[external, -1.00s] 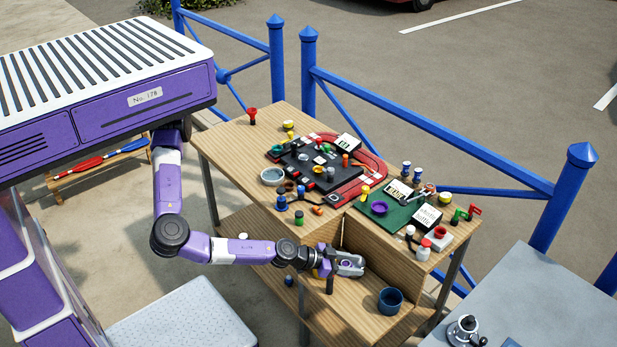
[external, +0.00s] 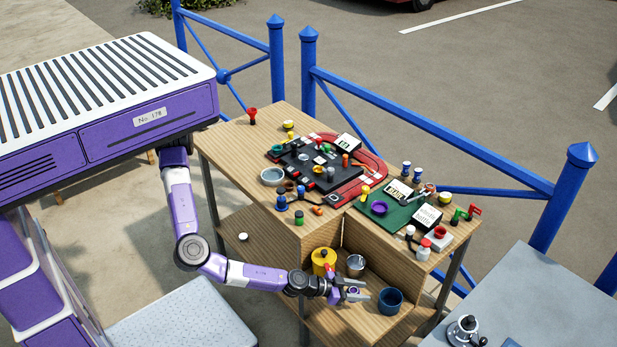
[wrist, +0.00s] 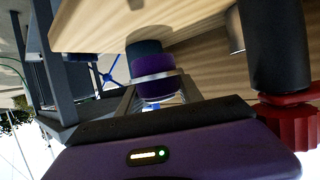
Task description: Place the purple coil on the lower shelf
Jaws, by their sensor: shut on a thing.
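My gripper (external: 354,294) is shut on the purple coil (external: 352,291), which shows only as a small purple spot between the grey fingers. In the wrist view the coil (wrist: 155,73) looks like a purple cylinder with a pale band, between the two fingers of my gripper (wrist: 155,88). The lower shelf (external: 330,322) is the wooden board under the table top. My gripper is at its front side, left of a blue pot (external: 390,301). I cannot tell whether the coil touches the shelf.
A yellow pot (external: 323,261) and a silver mug (external: 356,266) stand on the lower shelf behind my gripper. The table top (external: 240,145) above is crowded with small items, including a purple bowl (external: 379,208). A white disc (external: 243,237) lies on the shelf's left part.

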